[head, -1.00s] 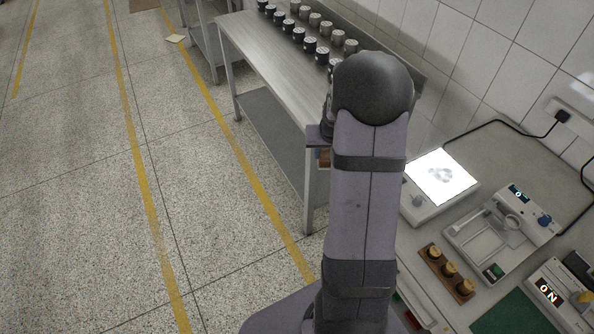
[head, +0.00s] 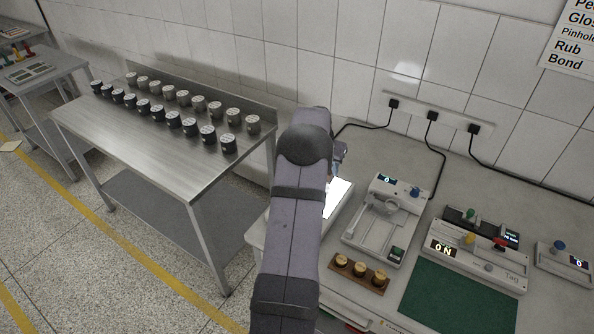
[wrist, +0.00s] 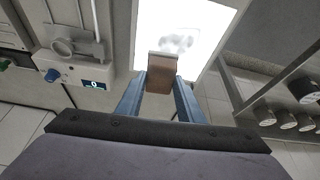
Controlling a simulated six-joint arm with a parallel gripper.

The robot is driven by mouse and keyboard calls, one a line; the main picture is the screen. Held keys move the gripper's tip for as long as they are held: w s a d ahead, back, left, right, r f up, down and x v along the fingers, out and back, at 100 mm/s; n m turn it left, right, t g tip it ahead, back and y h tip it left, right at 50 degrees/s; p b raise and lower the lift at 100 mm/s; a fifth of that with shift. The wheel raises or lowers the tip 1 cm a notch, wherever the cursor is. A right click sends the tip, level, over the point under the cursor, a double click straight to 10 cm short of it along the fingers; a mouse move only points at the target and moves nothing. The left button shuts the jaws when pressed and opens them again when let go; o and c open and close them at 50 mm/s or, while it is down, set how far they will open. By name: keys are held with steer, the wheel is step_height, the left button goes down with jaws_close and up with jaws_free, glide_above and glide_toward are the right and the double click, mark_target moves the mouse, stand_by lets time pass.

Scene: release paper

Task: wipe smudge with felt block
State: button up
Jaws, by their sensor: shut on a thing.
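My gripper (wrist: 158,98) is shut on the felt block (wrist: 161,72), a brown block held between its two blue fingers in the wrist view. The lit white panel (wrist: 215,18) lies beyond the block. The smudge (wrist: 178,43) is a grey patch on the panel, just past the block's far edge. I cannot tell whether the block touches the panel. In the head view my arm covers much of the lit panel (head: 336,196) and the smudge is hidden. Part of my gripper (head: 340,152) shows beside the arm, above the panel.
A white device with a dial (head: 385,222) stands right of the panel, with a wooden block of brass weights (head: 360,272) in front. A green mat (head: 455,300) and more devices are further right. A steel table (head: 160,150) with rows of dark-and-grey pots stands left.

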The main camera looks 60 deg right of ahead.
steer(key=s+d, duration=0.1)
steer(key=s, duration=0.1)
steer(key=shift+s+d+m, duration=0.3)
steer(key=shift+d+m, duration=0.1)
steer(key=shift+f+b, duration=1.65)
steer(key=shift+f, duration=1.25)
steer(key=shift+f+b, duration=0.8)
steer(key=shift+f, duration=0.25)
steer(key=shift+w, duration=0.1)
steer(key=shift+w+r, duration=0.1)
steer(key=shift+w, duration=1.6)
steer(key=shift+w, duration=0.1)
